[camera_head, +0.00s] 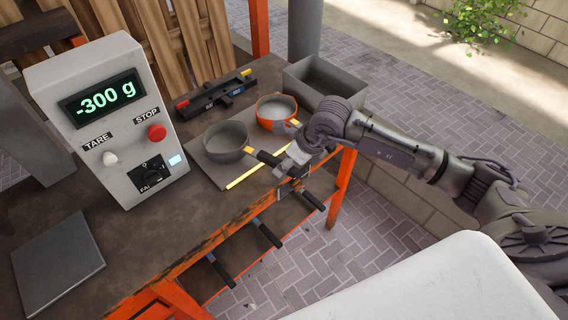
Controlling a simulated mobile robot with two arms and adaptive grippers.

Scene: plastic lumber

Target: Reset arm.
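My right arm (395,150) comes in from the right and reaches over the table's front edge. My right gripper (288,163) is beside the black handle of the grey pan (227,143), near the orange pan (275,112). Its fingers are small and overlap the handles in the picture, so I cannot tell whether they are open, shut or touching a handle. My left gripper is not in view.
A scale console (107,120) reads -300 g; a grey plate (57,262) lies at the lower left. A grey bin (352,88) and a black tool (216,94) are behind the pans.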

